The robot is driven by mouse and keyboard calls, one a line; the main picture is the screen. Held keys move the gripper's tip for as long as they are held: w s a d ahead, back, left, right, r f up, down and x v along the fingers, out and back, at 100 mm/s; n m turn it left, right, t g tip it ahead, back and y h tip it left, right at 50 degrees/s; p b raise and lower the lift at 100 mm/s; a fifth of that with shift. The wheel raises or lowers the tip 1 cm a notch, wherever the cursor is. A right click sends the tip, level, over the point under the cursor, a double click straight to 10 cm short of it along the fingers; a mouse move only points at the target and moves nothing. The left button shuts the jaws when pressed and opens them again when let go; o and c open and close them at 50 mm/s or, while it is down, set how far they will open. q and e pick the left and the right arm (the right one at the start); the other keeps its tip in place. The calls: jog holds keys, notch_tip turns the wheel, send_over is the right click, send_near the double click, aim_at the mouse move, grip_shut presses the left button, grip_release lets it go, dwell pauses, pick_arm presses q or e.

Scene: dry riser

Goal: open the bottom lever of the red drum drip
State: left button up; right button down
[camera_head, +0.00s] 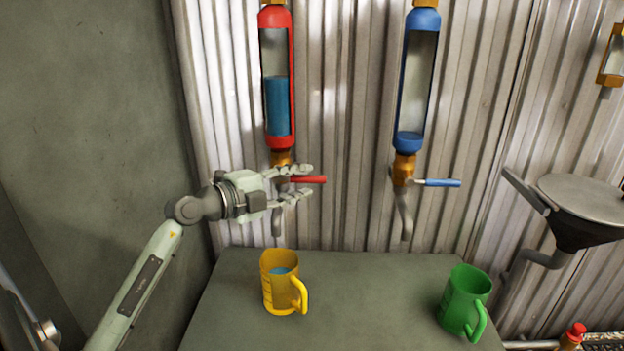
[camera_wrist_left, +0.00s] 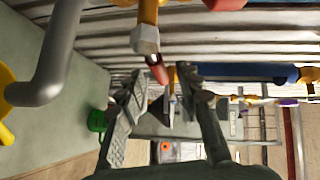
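The red drum drip (camera_head: 291,100) hangs on the wall, with blue liquid in the lower part of its window. Its bottom lever (camera_head: 318,179) is red and points right, about level. My left gripper (camera_head: 309,181) is at this lever, fingers open, one above and one below it in the head view. In the left wrist view the lever (camera_wrist_left: 157,70) shows between the two spread fingers (camera_wrist_left: 160,98); I cannot tell whether either touches it. The gripper partly hides the valve and the grey spout (camera_head: 277,222). My right gripper is in neither view.
A yellow mug (camera_head: 280,301) with blue liquid stands on the table (camera_head: 360,300) below the red drum. A blue drum (camera_head: 409,141) with a blue lever (camera_head: 440,183) hangs to the right. A green mug (camera_head: 462,303) stands at the table's right. A grey basin (camera_head: 585,195) is further right.

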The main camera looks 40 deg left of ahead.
pick_arm(q)
jog(key=shift+x, duration=1.45)
grip_shut()
